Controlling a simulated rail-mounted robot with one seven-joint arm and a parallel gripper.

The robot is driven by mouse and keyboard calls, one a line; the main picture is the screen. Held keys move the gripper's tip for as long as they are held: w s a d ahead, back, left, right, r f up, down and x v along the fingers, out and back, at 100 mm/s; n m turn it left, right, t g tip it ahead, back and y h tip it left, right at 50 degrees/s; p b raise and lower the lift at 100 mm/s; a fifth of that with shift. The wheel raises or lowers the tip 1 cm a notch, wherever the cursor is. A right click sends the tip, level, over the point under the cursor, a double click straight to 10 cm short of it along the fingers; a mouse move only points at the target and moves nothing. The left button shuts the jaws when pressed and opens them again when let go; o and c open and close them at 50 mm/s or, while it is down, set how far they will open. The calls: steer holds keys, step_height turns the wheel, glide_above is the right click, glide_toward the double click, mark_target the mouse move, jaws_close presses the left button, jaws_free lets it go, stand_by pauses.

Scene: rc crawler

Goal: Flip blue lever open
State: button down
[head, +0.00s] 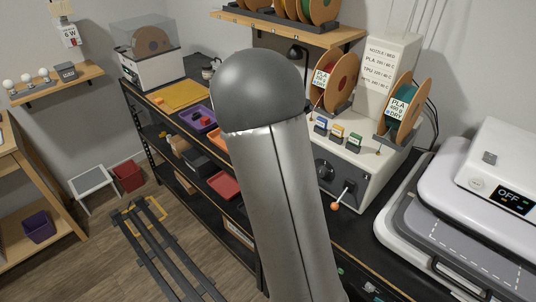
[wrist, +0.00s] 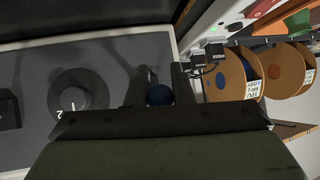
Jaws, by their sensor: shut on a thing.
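In the wrist view my gripper (wrist: 158,90) has its two dark fingers on either side of the blue lever's round knob (wrist: 160,95). The gripper is shut on the lever at the knob. The lever's thin dark stem shows just above the knob, against a grey panel (wrist: 110,60) with a white frame. In the head view my arm covers the middle, and the gripper and the blue lever cannot be seen there.
A black dial (wrist: 78,95) sits left of the fingers on the same panel. Cardboard spools (wrist: 232,75) stand at the right. In the head view, a white machine (head: 375,120) carries spools and an orange-tipped lever (head: 335,207). A heat press (head: 450,215) stands at the right.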

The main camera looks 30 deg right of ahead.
steer(key=shift+d+r+m+g+y, duration=0.1)
steer(key=shift+r+g+y, duration=0.15)
steer(key=shift+y, duration=0.35)
steer(key=shift+a+r+m+g+y, duration=0.15)
steer(key=shift+r+y, duration=0.2)
steer(key=shift+y, duration=0.25)
steer(key=shift+d+r+m+g+y, duration=0.1)
steer(key=shift+d+r+g+y, duration=0.15)
steer(key=shift+y, duration=0.35)
steer(key=shift+r, duration=0.2)
steer(key=c, duration=1.3)
jaws_free()
steer(key=shift+o, duration=0.2)
steer(key=p+v, duration=0.1)
steer(key=v, duration=1.6)
steer(key=shift+r, duration=0.35)
steer(key=shift+d+f+y, duration=0.1)
steer(key=shift+d+y, duration=0.05)
steer(key=shift+y, duration=0.15)
